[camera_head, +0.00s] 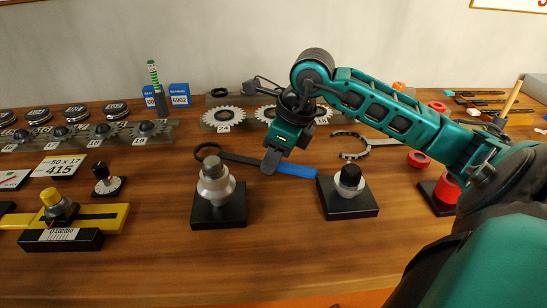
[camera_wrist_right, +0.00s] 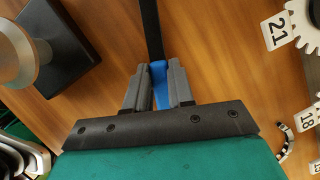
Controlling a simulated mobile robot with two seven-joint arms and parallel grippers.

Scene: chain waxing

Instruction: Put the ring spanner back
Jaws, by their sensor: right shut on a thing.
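The ring spanner (camera_head: 240,158) has a dark shaft, a dark open ring at its left end and a blue handle at its right end. My right gripper (camera_head: 271,164) is shut on its blue handle. In the right wrist view the two grey fingers (camera_wrist_right: 157,88) clasp the blue handle (camera_wrist_right: 158,72), and the dark shaft (camera_wrist_right: 151,30) runs away toward the top edge. The ring end is out of that view. In the head view the spanner lies roughly level, behind the two black-based posts; I cannot tell whether it touches the table. My left gripper is not in view.
A silver post on a black base (camera_head: 232,212) and a black-knobbed post (camera_head: 350,178) stand in front of the spanner. Toothed sprockets (camera_head: 223,119) stand on a rack behind it. A curved chain tool (camera_head: 349,146) lies to the right. Bare table lies in front.

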